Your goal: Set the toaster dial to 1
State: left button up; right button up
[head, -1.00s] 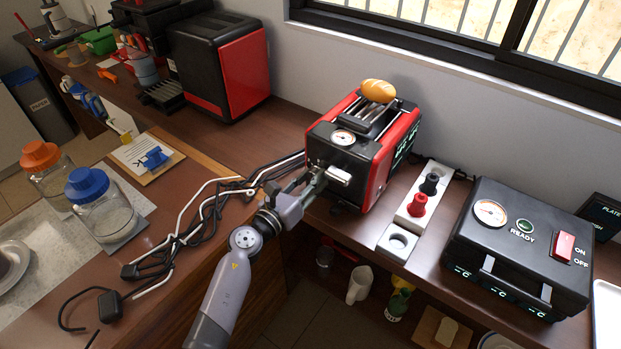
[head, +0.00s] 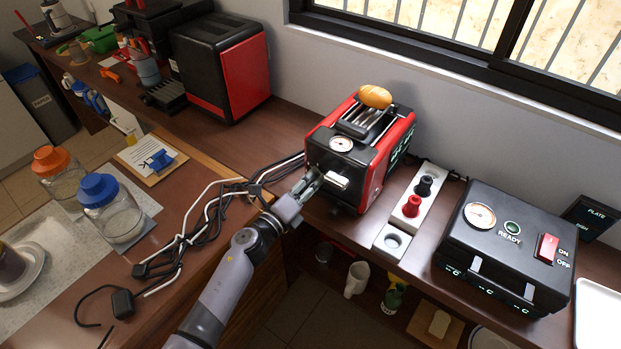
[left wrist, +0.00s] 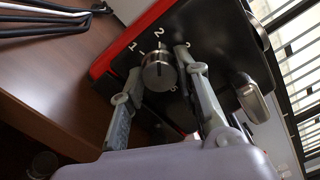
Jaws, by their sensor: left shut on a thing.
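The red and black toaster (head: 372,165) stands on the counter with a bread roll (head: 375,97) on top. The round toaster dial (left wrist: 158,72) is on its dark front, below the printed numbers 1, 2 and 3 in the left wrist view. Which number it points to is hard to tell. My left gripper (head: 312,180) is at the toaster's front, beside the pale lever (head: 338,181). In the left wrist view its fingers (left wrist: 152,75) are on either side of the dial, shut on it. In the head view the gripper hides the dial. My right gripper is not in view.
Black and white cables (head: 205,215) lie on the counter left of my arm. A white strip with a red plug (head: 411,205) and a black appliance (head: 510,245) stand to the right. Jars with an orange lid (head: 52,160) and a blue lid (head: 98,190) stand at the left.

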pick_arm(q)
jog(key=n+p, duration=0.1)
jog(key=n, duration=0.3)
jog(key=shift+r+n+p, duration=0.1)
jog(key=shift+n+p, duration=0.2)
jog(key=shift+n, duration=0.1)
jog(key=n+p, duration=0.1)
jog(key=n, duration=0.3)
jog(key=shift+n, duration=0.3)
jog(key=shift+p, duration=0.3)
